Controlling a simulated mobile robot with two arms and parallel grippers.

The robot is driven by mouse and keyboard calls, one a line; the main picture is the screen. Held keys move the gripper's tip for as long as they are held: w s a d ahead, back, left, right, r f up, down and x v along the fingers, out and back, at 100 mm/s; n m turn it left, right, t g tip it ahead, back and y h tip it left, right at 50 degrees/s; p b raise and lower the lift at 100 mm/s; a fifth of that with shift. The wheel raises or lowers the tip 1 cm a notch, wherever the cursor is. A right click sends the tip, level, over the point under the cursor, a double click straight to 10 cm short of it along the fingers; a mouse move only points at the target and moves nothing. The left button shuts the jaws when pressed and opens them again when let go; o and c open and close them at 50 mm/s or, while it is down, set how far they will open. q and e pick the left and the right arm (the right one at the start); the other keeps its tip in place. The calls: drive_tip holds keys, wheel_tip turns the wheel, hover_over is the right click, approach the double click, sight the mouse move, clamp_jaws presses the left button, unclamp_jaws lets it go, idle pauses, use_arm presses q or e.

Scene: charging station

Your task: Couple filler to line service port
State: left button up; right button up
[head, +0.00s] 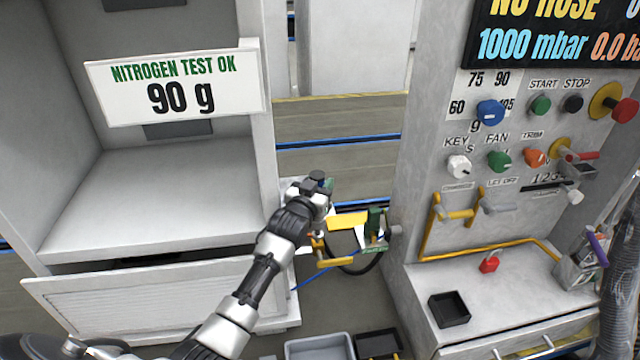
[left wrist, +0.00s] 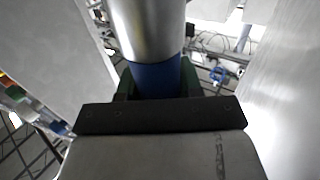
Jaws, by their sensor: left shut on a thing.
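My left gripper (head: 318,188) reaches in from the lower left, in the gap between the white cabinet and the grey charging station. In the left wrist view it is shut on a silver cylinder with a blue band (left wrist: 155,78), which looks like the filler. Green finger pads show on both sides of the band. In the head view the gripper mostly hides this part. Just right of the gripper are yellow and green line fittings (head: 376,222) with a black hose looping below. I cannot tell which fitting is the service port, or whether the filler touches it. My right gripper is not in view.
The cabinet carries a sign (head: 177,86) reading "NITROGEN TEST OK 90 g". The station (head: 425,170) has knobs, buttons and a display (head: 560,35) reading "NO HOSE". A black tray (head: 449,309) sits on its ledge. A grey bin (head: 320,347) stands below the gripper.

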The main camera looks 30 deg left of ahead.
use_arm(q)
drive_tip(key=shift+f+b, duration=1.05)
drive_tip(key=shift+f, duration=0.55)
drive_tip(key=o, duration=1.2)
drive_tip(key=shift+r, duration=0.45)
wheel_tip(320, 180, up, 3)
drive_tip(key=shift+r, duration=0.15)
drive_tip(key=d+r, duration=0.2)
drive_tip(key=d, duration=0.2)
drive_tip(key=d+r+b, duration=0.1)
drive_tip(key=d+r, duration=0.1)
drive_tip(key=d, duration=0.1)
drive_tip(key=s+d+r, duration=0.1)
drive_tip(key=d+r, duration=0.2)
drive_tip(key=d, duration=0.1)
drive_tip(key=shift+s+d, duration=0.1)
drive_tip(key=shift+d, duration=0.25)
drive_tip(key=shift+f, duration=0.2)
